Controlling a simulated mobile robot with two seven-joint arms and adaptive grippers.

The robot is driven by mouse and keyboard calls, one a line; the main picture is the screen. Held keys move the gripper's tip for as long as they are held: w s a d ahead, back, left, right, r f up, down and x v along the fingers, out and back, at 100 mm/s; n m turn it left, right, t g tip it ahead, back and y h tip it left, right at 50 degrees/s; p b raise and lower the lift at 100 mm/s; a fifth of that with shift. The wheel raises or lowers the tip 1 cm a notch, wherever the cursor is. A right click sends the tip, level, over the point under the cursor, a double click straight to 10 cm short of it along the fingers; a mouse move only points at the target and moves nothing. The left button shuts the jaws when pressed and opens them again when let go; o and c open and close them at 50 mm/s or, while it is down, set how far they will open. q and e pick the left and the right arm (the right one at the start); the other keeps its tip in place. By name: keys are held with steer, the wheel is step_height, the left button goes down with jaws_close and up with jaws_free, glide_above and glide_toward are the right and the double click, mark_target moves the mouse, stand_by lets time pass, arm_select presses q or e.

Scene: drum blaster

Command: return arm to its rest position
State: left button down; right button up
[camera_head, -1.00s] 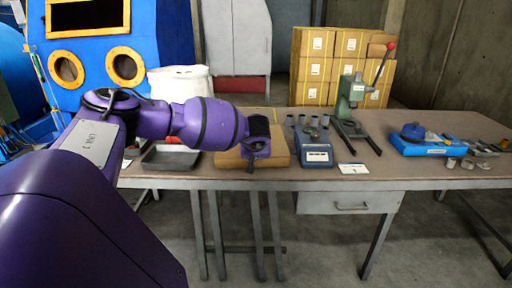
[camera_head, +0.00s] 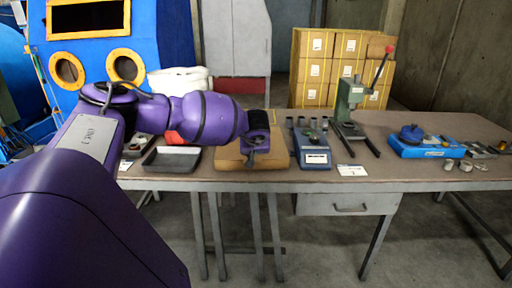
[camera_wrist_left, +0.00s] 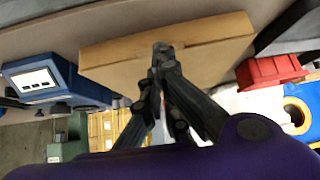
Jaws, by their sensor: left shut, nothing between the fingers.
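My left arm (camera_head: 190,115) comes in from the left in the head view, purple, and reaches over the table. My left gripper (camera_head: 251,160) is at its end, in front of the brown cardboard box (camera_head: 280,155). In the left wrist view the gripper's black fingers (camera_wrist_left: 161,50) meet at their tips, shut and empty. The same brown box shows behind them in that view (camera_wrist_left: 215,60); I cannot tell whether the fingertips touch it. My right gripper is not in the head view.
The table (camera_head: 225,180) also holds a grey tray (camera_head: 171,160), a blue scale (camera_head: 311,150), a green press (camera_head: 351,105) and a blue case (camera_head: 428,147). A red bin (camera_wrist_left: 268,72) shows in the wrist view. Stacked cartons (camera_head: 330,65) stand behind the table.

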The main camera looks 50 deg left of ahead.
arm_select(q)
steer(key=s+d+f+b, duration=0.1)
steer(key=s+d+f, duration=0.2)
steer(key=s+d, duration=0.2)
steer(key=d, duration=0.2)
steer(key=shift+s+d, duration=0.2)
steer(key=shift+d, duration=0.2)
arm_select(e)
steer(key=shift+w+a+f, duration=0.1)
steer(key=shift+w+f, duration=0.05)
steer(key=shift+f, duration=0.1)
arm_select(q)
steer(key=shift+f, duration=0.1)
